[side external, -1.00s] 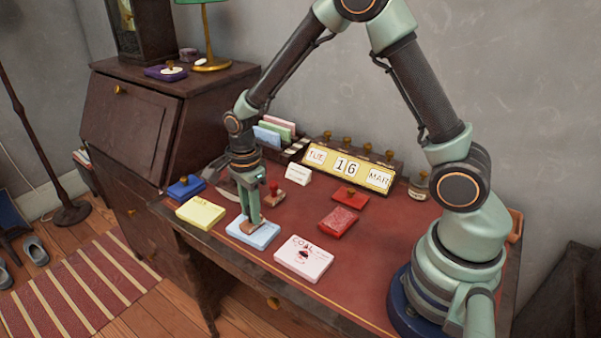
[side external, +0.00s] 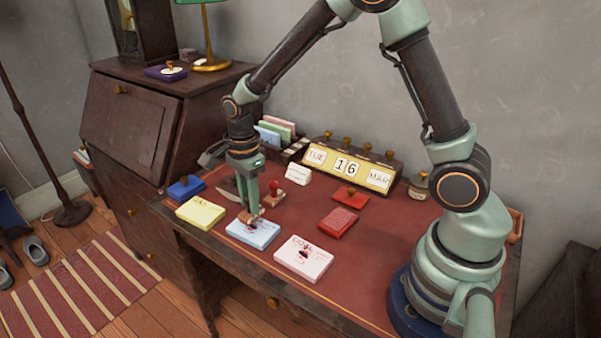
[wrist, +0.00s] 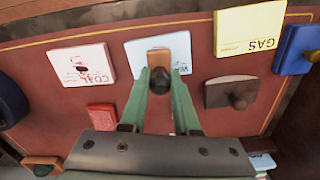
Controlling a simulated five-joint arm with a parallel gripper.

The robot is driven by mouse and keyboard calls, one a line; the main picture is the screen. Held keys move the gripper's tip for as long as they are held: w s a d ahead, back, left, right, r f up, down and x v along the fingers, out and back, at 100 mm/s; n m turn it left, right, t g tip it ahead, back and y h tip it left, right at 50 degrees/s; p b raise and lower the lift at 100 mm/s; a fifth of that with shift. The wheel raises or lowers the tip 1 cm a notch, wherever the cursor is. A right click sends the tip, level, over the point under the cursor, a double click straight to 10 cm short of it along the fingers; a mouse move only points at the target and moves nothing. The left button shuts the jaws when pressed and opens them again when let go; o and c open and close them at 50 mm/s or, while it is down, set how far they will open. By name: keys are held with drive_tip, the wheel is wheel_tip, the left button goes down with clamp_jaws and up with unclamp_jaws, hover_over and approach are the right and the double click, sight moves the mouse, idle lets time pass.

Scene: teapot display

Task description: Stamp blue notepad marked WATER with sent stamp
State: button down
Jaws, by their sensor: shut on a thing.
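The blue notepad (side external: 254,236) lies flat near the front edge of the desk. In the wrist view the notepad (wrist: 137,58) shows part of its WATER lettering. My gripper (side external: 250,212) is shut on the dark handle of a stamp (wrist: 158,55) with a wooden base. The stamp is over the back part of the notepad and looks slightly above it. Dark reddish marking shows on the notepad close to the stamp, but I cannot read it. The stamp's face is hidden.
The yellow GAS notepad (side external: 201,212) is to the left, the white COAL notepad (side external: 303,259), with a red mark, to the right.

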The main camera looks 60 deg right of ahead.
drive_tip(key=shift+r, duration=2)
